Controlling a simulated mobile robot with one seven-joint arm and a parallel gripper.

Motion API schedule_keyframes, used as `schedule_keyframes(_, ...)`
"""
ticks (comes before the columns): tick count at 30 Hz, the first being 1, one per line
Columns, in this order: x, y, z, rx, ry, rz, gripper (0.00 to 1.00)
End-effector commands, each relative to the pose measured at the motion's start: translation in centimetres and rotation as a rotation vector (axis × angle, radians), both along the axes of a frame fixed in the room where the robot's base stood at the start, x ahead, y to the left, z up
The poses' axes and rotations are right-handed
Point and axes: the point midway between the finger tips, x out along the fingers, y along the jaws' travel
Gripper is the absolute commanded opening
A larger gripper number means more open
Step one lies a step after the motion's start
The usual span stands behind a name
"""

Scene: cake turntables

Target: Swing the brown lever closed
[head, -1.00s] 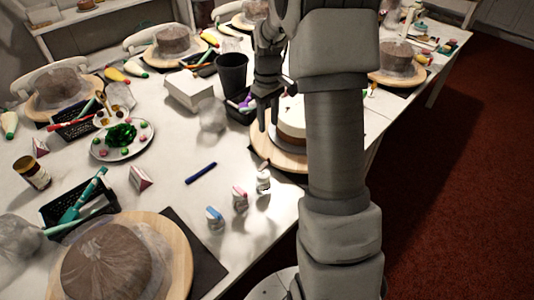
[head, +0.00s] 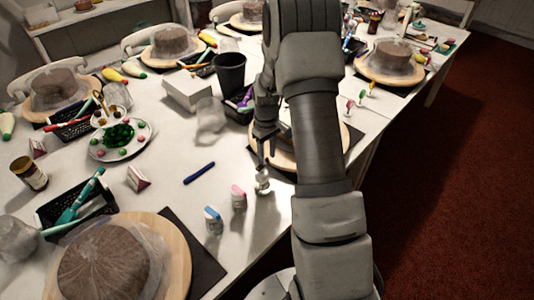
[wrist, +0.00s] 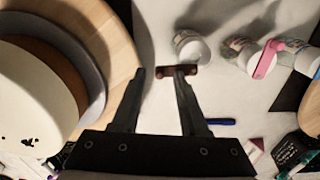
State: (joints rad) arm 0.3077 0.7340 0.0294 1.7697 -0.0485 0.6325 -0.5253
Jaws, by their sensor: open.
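The brown lever (wrist: 188,70) is a short dark bar beside the rim of a small clear-and-white jar (wrist: 190,46) in the wrist view. The same jar (head: 263,182) stands upright on the table in the head view, where the lever is too small to make out. My gripper (wrist: 160,74) is open, its two fingers spread. Its right fingertip overlaps the lever in the wrist view; I cannot tell whether they touch. The left fingertip is just left of the lever. In the head view my gripper (head: 266,156) is just above the jar.
Two similar jars stand beside it, one with a pink lever (head: 238,198) and one with a blue lever (head: 213,219). A cake on a round wooden board (wrist: 118,52) is close at the left in the wrist view. A blue pen (head: 199,173) lies on the open table.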

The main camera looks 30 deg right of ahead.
Motion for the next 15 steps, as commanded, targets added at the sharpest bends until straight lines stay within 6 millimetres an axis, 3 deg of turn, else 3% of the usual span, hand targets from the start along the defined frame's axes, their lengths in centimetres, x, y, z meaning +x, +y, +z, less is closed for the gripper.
schedule_keyframes(3, -0.01, 0.00, 0.01, 0.000, 0.000, 0.000, 0.40)
schedule_keyframes(10, -0.01, -0.01, 0.03, 0.000, 0.000, 0.000, 0.00)
schedule_keyframes(15, -0.01, -0.01, 0.04, 0.000, 0.000, 0.000, 0.00)
